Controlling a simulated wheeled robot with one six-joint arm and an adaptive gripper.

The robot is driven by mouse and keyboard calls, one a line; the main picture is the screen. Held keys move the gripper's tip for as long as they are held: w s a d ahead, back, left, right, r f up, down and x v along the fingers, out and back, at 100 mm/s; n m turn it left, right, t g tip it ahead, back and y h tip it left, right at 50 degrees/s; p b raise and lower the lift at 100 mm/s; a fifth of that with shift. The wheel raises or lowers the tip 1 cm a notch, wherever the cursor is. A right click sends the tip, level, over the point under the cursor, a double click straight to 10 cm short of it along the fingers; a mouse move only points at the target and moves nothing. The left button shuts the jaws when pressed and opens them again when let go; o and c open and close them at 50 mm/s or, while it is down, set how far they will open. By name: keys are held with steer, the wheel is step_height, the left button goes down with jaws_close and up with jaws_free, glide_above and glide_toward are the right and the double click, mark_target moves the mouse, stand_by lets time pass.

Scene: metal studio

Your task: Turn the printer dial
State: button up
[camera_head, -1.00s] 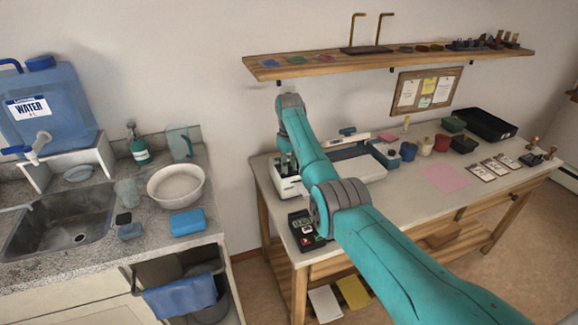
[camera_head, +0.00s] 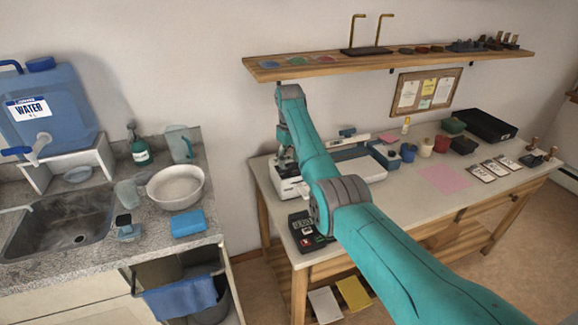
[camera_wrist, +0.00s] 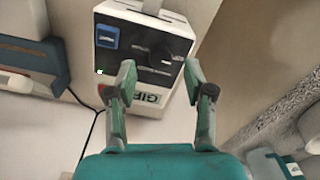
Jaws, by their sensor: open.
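The printer (camera_wrist: 123,28) is a white box with a black front panel, a blue label and large letters, partly hidden by a finger. Its dark round dial (camera_wrist: 160,56) sits on the panel. In the wrist view my gripper (camera_wrist: 160,72) is open, its two fingers spread on either side of the dial; I cannot tell whether they touch it. In the head view the printer (camera_head: 287,188) stands at the left end of the worktable, partly behind my arm. My gripper (camera_head: 284,152) is just above it, and the dial is hidden there.
A digital scale (camera_head: 305,232) sits in front of the printer. A flat grey-white device (camera_head: 355,165), several small pots and a black tray (camera_head: 485,125) lie to the right. A shelf (camera_head: 390,60) hangs above. A sink counter (camera_head: 215,235) stands left across a gap.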

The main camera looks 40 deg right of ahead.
mark_target(289, 169)
step_height(289, 169, up, 9)
stand_by(0.3)
steer(key=shift+a+f, duration=0.1)
steer(key=shift+f, duration=0.05)
stand_by(0.4)
